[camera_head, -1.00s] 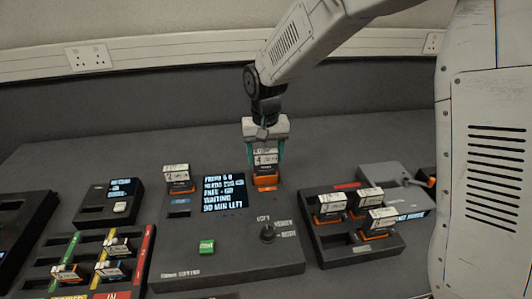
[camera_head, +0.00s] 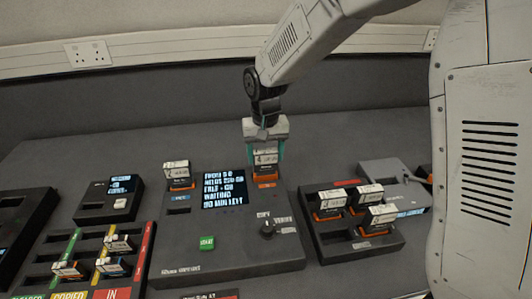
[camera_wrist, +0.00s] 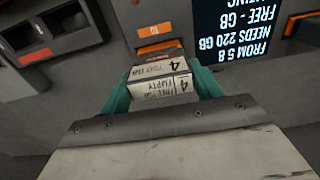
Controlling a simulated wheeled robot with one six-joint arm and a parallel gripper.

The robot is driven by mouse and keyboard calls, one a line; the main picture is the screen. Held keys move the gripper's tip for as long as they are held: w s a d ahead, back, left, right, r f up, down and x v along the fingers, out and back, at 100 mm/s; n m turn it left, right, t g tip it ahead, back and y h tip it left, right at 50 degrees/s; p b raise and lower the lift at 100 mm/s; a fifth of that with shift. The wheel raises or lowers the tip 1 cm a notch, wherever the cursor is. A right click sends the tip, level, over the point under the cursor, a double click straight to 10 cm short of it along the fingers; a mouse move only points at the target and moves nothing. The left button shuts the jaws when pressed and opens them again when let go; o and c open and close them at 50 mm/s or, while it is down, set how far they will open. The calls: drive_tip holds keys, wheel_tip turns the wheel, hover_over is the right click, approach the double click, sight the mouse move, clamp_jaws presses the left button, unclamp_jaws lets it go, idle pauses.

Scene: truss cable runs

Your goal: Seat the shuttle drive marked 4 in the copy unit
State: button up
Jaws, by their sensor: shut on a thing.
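The shuttle drive marked 4 (camera_head: 265,159) is white-labelled with an orange end. My gripper (camera_wrist: 163,88) is shut on it, with a green finger on each side; in the head view my gripper (camera_head: 266,150) points down at the copy unit. The copy unit (camera_head: 225,255) is a dark box with a lit screen (camera_head: 224,188), a green button and a knob. The drive's orange end is at the right-hand slot, beside an orange label (camera_wrist: 153,29). I cannot tell how deep it sits. Another drive (camera_head: 177,172) stands in the unit's left slot.
A rack (camera_head: 360,246) with several orange-ended drives stands right of the unit. A tray (camera_head: 92,245) with coloured strips and several drives lies at the left. A small box with a screen (camera_head: 121,185) is behind it. A grey device (camera_head: 390,175) stands at the far right.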

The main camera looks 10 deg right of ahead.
drive_tip(key=shift+f, duration=0.55)
drive_tip(key=o, duration=1.9)
drive_tip(key=shift+r, duration=3.75)
